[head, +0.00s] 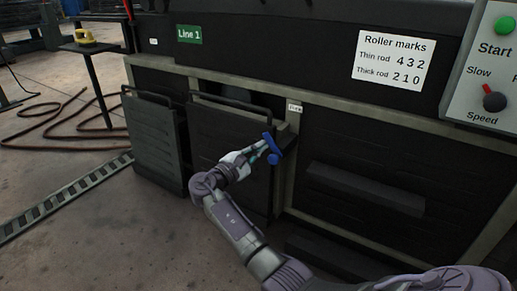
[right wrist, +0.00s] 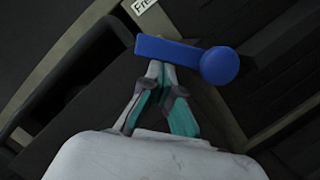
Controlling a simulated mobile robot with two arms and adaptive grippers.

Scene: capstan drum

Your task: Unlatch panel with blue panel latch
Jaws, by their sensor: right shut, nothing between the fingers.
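The blue panel latch (head: 272,148) sits at the right edge of a dark panel (head: 217,130) with a bar handle along its top. In the right wrist view the latch (right wrist: 168,50) is a flat blue arm ending in a round knob at the right. My right gripper (head: 262,146) is at the latch, its fingers closed together with nothing between them. In the right wrist view its fingertips (right wrist: 160,68) lie just below the latch arm and overlap its lower edge; I cannot tell whether they touch. My left gripper is not in view.
Another dark panel (head: 153,140) with a handle stands to the left. A dark ledge (head: 365,188) juts out at right. A hose (head: 60,122) and a slotted floor strip (head: 65,198) lie at left.

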